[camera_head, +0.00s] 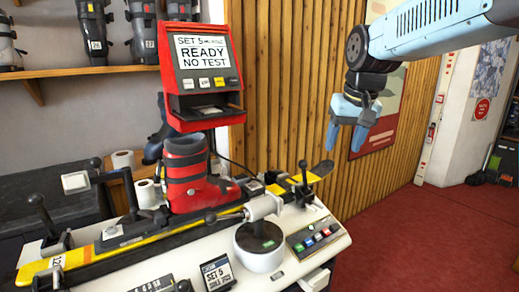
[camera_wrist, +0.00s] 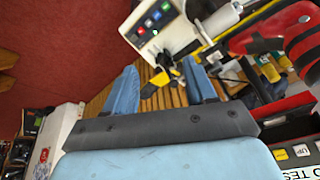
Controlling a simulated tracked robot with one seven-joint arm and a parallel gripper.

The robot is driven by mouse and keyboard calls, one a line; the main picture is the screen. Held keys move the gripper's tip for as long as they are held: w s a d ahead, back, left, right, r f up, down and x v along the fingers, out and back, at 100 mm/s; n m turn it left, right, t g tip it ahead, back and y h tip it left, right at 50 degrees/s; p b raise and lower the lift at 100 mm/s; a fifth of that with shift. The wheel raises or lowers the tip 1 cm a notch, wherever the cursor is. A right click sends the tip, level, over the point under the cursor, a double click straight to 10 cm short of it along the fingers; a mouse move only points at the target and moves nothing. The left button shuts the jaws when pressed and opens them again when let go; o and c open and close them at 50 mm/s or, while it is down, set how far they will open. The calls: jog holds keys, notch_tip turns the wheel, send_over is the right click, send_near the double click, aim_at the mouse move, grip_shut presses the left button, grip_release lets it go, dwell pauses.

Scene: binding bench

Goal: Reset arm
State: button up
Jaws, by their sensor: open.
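My gripper (camera_head: 353,126) hangs from the blue arm at the upper right of the head view, clear of the bench. Its two blue fingers are apart and nothing is between them. In the wrist view the gripper (camera_wrist: 160,88) also shows spread, empty fingers. A red ski boot (camera_head: 187,178) stands upright on the binding bench (camera_head: 300,262), to the left of and below my gripper. Part of the red boot also shows at the upper right of the wrist view (camera_wrist: 272,32).
A red display unit (camera_head: 205,75) reading "READY NO TEST" stands behind the boot. A slatted wood wall (camera_head: 270,100) with a poster (camera_head: 385,125) is behind my gripper. Shelved boots (camera_head: 92,30) are at upper left. Red carpet (camera_head: 420,230) to the right is open.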

jog(key=s+d+f+t, duration=0.1)
jog(key=s+d+f, duration=0.1)
jog(key=s, duration=0.5)
jog(key=s+d+f, duration=0.2)
jog(key=s+f, duration=0.2)
jog(key=s, duration=0.4)
jog(key=shift+f+t+h, duration=0.25)
jog(key=shift+t+h, duration=0.05)
jog(key=shift+t, duration=0.1)
